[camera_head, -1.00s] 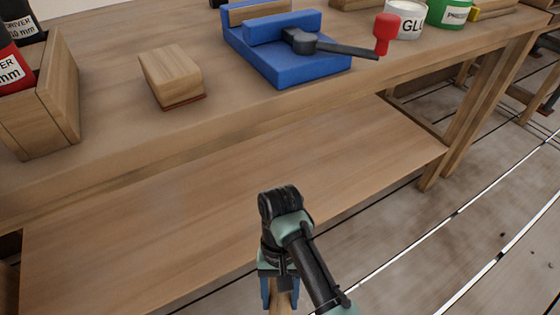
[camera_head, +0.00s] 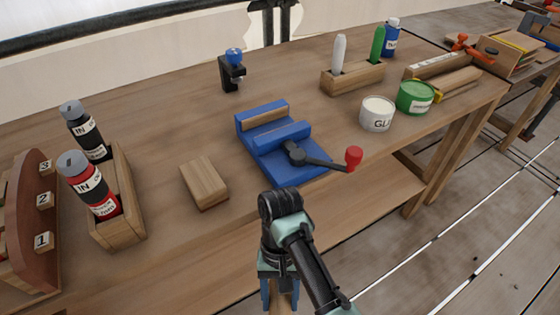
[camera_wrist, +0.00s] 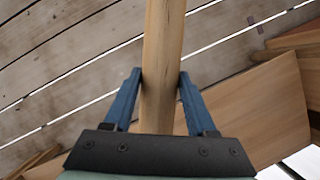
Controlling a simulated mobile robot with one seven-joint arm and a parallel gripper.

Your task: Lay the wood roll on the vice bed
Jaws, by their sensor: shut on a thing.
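The wood roll (camera_wrist: 162,65) is a pale wooden cylinder. My gripper (camera_wrist: 161,85) is shut on it in the wrist view, with a blue finger on each side. In the head view my gripper (camera_head: 280,292) is low at the bottom of the picture, in front of the bench, and only a short piece of the roll shows between the fingers. The blue vice (camera_head: 285,145) stands on the bench, above and beyond my gripper. It has a wooden strip along its back jaw, a dark handle and a red knob. No roll lies on its bed.
A wooden block (camera_head: 204,183) lies left of the vice. A wooden holder (camera_head: 118,222) with black and red bottles is further left. A glue tub (camera_head: 377,113) and a green tin (camera_head: 414,97) stand to the right. A lower shelf (camera_head: 385,190) runs under the bench top.

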